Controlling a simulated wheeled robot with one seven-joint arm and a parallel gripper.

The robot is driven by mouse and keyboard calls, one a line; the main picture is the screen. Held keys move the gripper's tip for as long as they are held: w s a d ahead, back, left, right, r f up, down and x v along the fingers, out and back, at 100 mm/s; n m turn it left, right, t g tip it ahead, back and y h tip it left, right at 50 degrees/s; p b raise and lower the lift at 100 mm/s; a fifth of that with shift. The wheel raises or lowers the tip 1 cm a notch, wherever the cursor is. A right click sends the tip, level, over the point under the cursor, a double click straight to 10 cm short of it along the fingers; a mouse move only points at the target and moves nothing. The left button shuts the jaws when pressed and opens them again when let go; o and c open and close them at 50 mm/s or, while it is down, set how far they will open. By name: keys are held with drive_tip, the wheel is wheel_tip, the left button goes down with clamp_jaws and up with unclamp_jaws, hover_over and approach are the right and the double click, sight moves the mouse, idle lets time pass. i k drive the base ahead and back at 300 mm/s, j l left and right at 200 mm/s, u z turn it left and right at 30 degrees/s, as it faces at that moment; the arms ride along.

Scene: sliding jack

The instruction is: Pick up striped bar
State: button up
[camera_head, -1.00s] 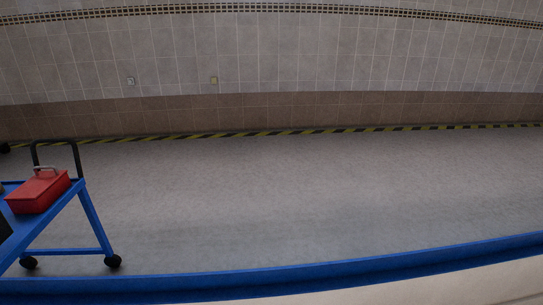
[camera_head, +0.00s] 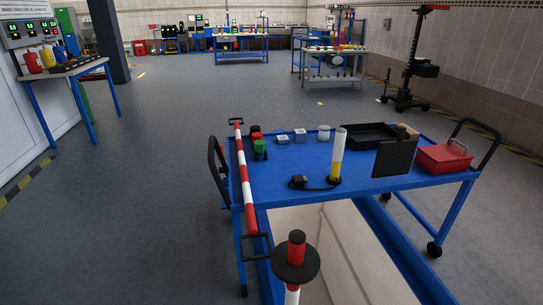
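The striped bar (camera_head: 245,182) is red and white, long and thin. It lies along the left edge of the blue cart (camera_head: 300,165), running from the far left corner to the near left corner. A thin dark bracket or handle shows at each of its ends. The bar is in plain view, with nothing seen on top of it. My gripper is not in view, so I cannot see its state or its place relative to the bar.
A red and white post with a black disc (camera_head: 296,260) stands in the near foreground. A blue-edged pit (camera_head: 350,255) lies under and before the cart. The cart holds a red toolbox (camera_head: 443,157), a white-yellow cylinder (camera_head: 337,155) and small items. Floor left of the cart is clear.

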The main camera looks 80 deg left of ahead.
sight(250, 214)
drive_tip(key=u, duration=2.4)
drive_tip(key=i+j+u, duration=0.15)
drive_tip(key=i+j, duration=0.25)
drive_tip(key=i, duration=0.6)
drive_tip(key=i+j+u, duration=0.2)
drive_tip(key=i, duration=0.85)
drive_tip(key=i+j+u, duration=0.15)
drive_tip(key=i, duration=0.9)
drive_tip(key=k, duration=0.4)
